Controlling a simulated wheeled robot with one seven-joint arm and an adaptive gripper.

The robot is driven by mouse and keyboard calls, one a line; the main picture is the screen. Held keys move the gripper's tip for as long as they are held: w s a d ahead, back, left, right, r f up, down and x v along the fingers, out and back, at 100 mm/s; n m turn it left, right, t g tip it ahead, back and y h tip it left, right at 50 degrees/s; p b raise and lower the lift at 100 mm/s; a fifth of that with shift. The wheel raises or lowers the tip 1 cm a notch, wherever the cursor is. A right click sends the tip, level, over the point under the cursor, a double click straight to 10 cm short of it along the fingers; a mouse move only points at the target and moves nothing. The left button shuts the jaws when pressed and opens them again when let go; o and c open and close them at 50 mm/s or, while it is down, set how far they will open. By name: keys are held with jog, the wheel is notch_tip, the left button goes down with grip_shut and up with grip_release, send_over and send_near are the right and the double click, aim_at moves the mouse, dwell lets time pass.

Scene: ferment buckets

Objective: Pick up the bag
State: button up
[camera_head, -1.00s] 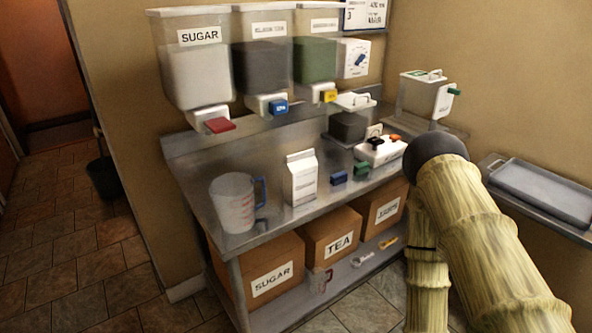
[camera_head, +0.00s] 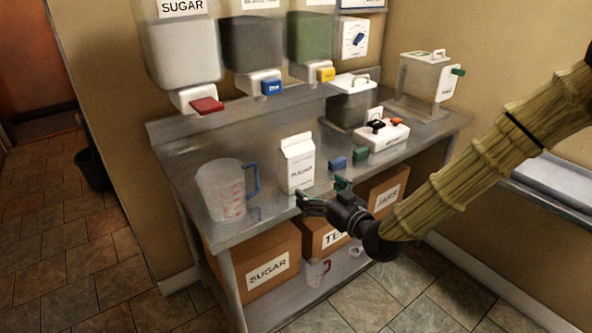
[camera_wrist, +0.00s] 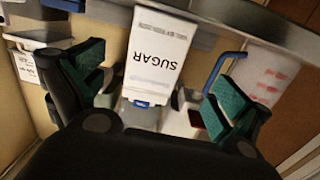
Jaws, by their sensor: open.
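The bag is a white carton-shaped pack labelled SUGAR (camera_head: 298,165). It stands upright on the steel counter in the head view, between the measuring jug and the small blue block. In the wrist view the bag (camera_wrist: 160,58) appears upside down, between my two green-padded fingers. My gripper (camera_head: 328,193) is open and empty at the counter's front edge, just in front of the bag and slightly right of it. The fingers look apart from the bag; the exact gap is hard to tell.
A clear measuring jug (camera_head: 222,190) with a blue handle stands left of the bag. A blue block (camera_head: 338,164), a green block (camera_head: 361,154) and a white device (camera_head: 382,136) are to the right. Dispensers with a red tap (camera_head: 207,105) hang above.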

aim_at(302, 163)
jog(key=shift+y, duration=0.3)
jog(key=w+a, duration=0.1)
jog(key=w+a+r, duration=0.1)
jog(key=w, duration=0.1)
jog(key=w+a+r+p, duration=0.1)
jog(key=w, duration=0.1)
jog(key=shift+w+a+r, duration=0.1)
jog(key=shift+w+r, duration=0.05)
jog(key=shift+w, duration=0.05)
jog(key=shift+w+a+r, duration=0.2)
jog(key=shift+w, duration=0.2)
jog(key=x, duration=0.1)
jog(key=p+x, duration=0.1)
jog(key=x, duration=0.1)
jog(key=shift+w+r, duration=0.15)
jog(key=shift+r, duration=0.2)
jog(key=shift+w+a+p, duration=0.3)
jog(key=shift+w+a, duration=0.05)
jog(key=shift+w, duration=0.15)
